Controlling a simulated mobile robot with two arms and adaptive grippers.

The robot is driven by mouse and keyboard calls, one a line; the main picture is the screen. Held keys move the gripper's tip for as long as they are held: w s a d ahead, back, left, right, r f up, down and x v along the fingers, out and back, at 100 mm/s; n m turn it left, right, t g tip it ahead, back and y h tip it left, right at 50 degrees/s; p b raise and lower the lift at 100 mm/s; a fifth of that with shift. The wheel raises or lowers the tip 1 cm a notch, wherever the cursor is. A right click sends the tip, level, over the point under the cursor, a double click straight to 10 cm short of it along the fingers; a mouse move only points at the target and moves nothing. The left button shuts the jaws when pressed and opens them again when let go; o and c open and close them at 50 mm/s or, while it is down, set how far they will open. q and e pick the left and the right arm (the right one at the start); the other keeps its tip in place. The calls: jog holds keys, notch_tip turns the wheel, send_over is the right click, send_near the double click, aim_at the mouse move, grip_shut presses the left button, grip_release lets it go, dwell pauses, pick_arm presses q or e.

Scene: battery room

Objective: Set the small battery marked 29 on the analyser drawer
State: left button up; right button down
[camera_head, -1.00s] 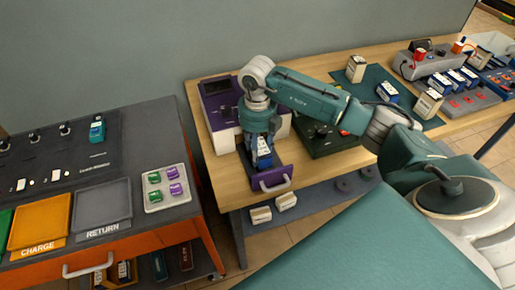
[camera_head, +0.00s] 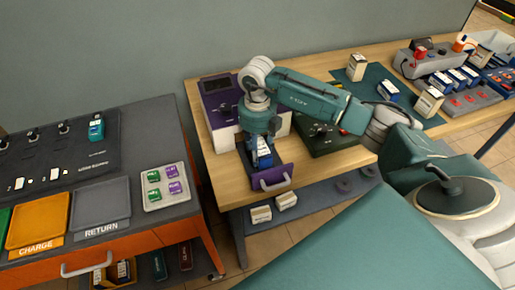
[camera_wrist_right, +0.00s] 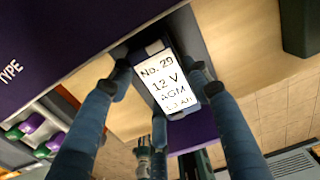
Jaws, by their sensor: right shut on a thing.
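The small battery marked 29 is blue with a white label; in the head view the battery (camera_head: 264,153) is upright at the open analyser drawer. In the right wrist view its label on the battery (camera_wrist_right: 170,85) reads No. 29, 12 V, AGM. My right gripper (camera_head: 262,143) points down and is shut on the battery; its fingers (camera_wrist_right: 165,95) surround it in the wrist view. The purple analyser drawer (camera_head: 284,174) with a grey handle is pulled out below. Whether the battery touches the drawer floor is hidden. My left gripper is not in view.
The purple and white analyser (camera_head: 218,100) stands behind the drawer. A dark green device (camera_head: 315,133) is close on the right. A grey cart with an orange tray (camera_head: 38,221) and a grey return tray (camera_head: 101,204) stands left. More batteries (camera_head: 388,91) are at the right.

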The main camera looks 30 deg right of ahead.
jog(key=c, duration=1.3)
grip_release()
jog(key=shift+f, duration=0.1)
jog(key=shift+o, duration=0.7)
jog(key=shift+r+p, duration=3.5)
jog(key=shift+r, duration=2.05)
jog(key=shift+s+f, duration=0.15)
